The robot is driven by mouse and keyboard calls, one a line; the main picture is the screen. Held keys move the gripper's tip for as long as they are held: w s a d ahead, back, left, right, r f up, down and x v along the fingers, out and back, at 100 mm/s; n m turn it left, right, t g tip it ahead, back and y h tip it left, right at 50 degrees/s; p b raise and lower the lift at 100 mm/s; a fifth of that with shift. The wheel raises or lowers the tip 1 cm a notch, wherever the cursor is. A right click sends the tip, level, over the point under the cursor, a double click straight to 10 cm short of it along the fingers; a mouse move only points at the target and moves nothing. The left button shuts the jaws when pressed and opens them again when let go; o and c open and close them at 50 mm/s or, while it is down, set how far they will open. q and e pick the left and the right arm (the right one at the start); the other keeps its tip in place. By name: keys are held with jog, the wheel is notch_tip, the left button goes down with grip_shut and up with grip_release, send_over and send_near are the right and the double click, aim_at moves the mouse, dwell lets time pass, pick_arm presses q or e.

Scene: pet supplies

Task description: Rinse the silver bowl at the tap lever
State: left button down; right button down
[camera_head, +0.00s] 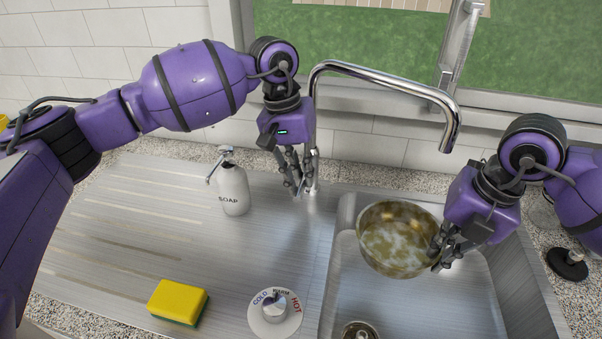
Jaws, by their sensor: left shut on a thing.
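The silver bowl (382,262) is over the right-hand sink basin, tilted with its open side facing me. It looks brownish-gold, with whitish suds inside. My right gripper (437,262) is shut on its right rim. The chrome tap (385,78) rises behind the basin and its spout end hangs above and to the right of the bowl. No water stream shows. My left gripper (297,188) points down at the tap's base and is shut on the tap lever (313,172), which the fingers partly hide.
A soap bottle (234,190) stands on the ribbed drainboard (110,235). A yellow and green sponge (178,300) lies at the front. A cold-warm-hot dial (275,311) sits left of the basin (420,310). A black stopper (568,265) is on the right counter.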

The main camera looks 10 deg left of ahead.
pick_arm(q)
jog(key=shift+w+r+g, duration=0.2)
jog(key=shift+r+g, duration=0.25)
jog(key=shift+g, duration=0.25)
jog(key=c, duration=1.7)
grip_release()
jog(key=v, duration=1.2)
